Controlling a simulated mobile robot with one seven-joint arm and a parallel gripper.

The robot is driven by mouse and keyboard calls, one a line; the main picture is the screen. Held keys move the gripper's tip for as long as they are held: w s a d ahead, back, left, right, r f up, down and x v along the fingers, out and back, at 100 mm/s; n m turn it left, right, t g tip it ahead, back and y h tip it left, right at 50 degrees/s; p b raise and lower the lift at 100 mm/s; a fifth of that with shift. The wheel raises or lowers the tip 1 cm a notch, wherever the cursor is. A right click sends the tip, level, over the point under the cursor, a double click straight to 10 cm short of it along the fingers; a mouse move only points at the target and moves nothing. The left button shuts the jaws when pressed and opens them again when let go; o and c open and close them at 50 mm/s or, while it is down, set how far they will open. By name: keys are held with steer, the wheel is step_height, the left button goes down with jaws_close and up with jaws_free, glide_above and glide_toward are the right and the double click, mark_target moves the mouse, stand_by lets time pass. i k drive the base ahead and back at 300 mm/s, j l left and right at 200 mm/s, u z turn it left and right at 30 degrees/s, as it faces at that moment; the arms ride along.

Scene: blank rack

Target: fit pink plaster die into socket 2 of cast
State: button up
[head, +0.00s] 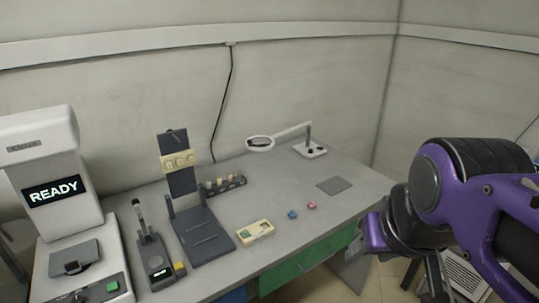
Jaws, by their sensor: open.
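The small pink die (311,205) lies on the grey bench top, right of a similar small blue die (292,214). The cast (248,240) looks like a low cream block with a greenish patch on top, left of the blue die near the front edge. Its sockets are too small to tell apart. My gripper (404,256) is at the right, in front of the bench and well apart from both dies and the cast. It is open; no object shows in it, though my arm partly hides it.
A dark grey stand (205,238) with cream blocks on its upright is left of the cast. A dark rack (226,188) holds several small pieces behind. A magnifier lamp (312,149) stands at the back; a flat grey pad (334,186) lies right. A white machine reading READY (52,190) stands far left.

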mark_target(262, 229)
steer(key=l+u, duration=0.1)
steer(key=u, duration=0.4)
steer(key=i+l+u, duration=0.35)
steer(key=l+u, duration=0.2)
steer(key=l, duration=0.2)
